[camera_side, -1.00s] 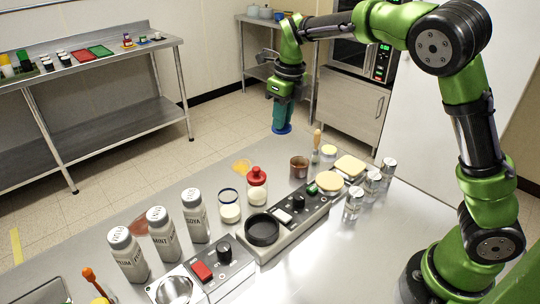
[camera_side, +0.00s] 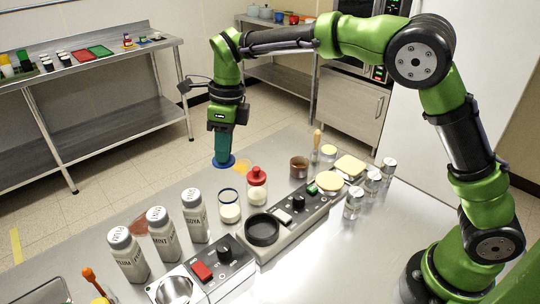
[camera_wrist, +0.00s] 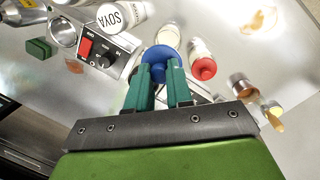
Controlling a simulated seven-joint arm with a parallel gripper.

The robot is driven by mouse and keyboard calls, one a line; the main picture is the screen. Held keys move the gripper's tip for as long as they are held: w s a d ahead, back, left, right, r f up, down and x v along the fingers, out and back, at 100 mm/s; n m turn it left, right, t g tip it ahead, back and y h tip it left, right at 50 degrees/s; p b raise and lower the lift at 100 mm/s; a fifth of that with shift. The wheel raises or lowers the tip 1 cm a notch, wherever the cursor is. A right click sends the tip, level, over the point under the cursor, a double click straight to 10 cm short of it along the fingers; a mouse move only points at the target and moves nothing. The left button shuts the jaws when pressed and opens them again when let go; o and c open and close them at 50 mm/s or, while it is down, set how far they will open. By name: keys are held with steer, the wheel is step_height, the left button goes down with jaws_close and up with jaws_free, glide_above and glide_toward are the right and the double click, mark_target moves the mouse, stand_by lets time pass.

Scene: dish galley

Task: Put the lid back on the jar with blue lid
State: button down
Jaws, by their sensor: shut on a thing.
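My gripper (camera_side: 222,152) is shut on the blue lid (camera_side: 223,162) and holds it level in the air, above and a little behind the open jar. The jar (camera_side: 230,211) is clear glass with a blue rim and white contents, and stands upright on the steel counter. In the wrist view the lid (camera_wrist: 158,54) lies between my green fingertips (camera_wrist: 158,74) and hides part of the jar (camera_wrist: 167,34). The lid and jar are apart in the side view.
A red-lidded jar (camera_side: 257,188) stands close right of the open jar. Labelled shakers (camera_side: 195,217) stand to its left. A grey console with a black round dish (camera_side: 262,231) is in front. An amber patch (camera_side: 242,166) lies behind.

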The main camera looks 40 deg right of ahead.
step_height(320, 180, down, 9)
steer(key=shift+f, duration=0.15)
stand_by(0.7)
steer(key=shift+f, duration=0.15)
stand_by(1.8)
steer(key=shift+c, duration=2.3)
jaws_free()
steer(key=shift+r, duration=3.5)
jaws_close()
